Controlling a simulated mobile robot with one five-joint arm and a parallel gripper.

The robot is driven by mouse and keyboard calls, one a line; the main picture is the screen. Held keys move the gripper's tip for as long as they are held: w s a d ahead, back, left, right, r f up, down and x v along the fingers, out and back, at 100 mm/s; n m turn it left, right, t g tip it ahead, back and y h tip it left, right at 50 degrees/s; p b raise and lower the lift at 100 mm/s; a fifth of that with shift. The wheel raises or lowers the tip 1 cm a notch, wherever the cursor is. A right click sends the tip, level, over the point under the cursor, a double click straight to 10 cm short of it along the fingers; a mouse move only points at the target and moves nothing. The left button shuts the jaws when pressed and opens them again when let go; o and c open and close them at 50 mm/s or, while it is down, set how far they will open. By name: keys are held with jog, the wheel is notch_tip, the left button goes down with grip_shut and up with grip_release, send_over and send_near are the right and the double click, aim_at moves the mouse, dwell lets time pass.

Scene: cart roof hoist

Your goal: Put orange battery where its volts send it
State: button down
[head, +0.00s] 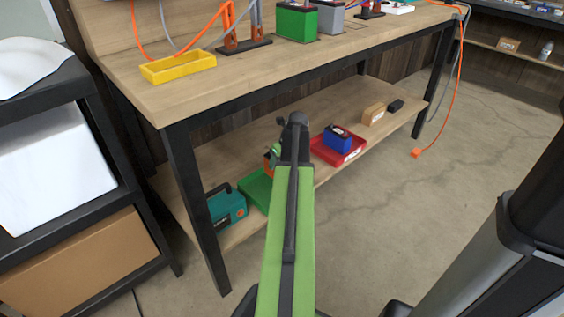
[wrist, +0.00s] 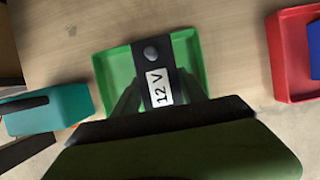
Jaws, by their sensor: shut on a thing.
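My gripper (wrist: 158,92) is shut on the orange battery. In the wrist view, the battery's dark top (wrist: 151,54) shows a round knob and a white label reading "12 V". In the head view, only a bit of the orange battery (head: 270,159) shows beside my arm, which hides the rest. The green tray (head: 254,189) lies on the lower shelf; it also shows in the wrist view (wrist: 109,75), behind the battery. The battery is over this tray; I cannot tell whether it touches the bottom. The red tray (head: 322,151) holds a blue battery (head: 337,139).
A teal case (head: 227,209) lies just left of the green tray. A cardboard box (head: 374,114) and a small black item (head: 396,106) are farther right on the shelf. The workbench top (head: 240,85) overhangs it, with a black leg (head: 195,195) at the near left.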

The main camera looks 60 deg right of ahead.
notch_tip(320, 180, down, 4)
jog(key=b, duration=0.3)
jog(key=shift+r, duration=0.15)
jog(key=c, duration=0.6)
grip_release()
jog(key=p+v, duration=1.1)
jog(key=v, duration=0.1)
jog(key=shift+w+r, duration=0.1)
jog(key=shift+r, duration=0.1)
jog(key=shift+f, duration=0.15)
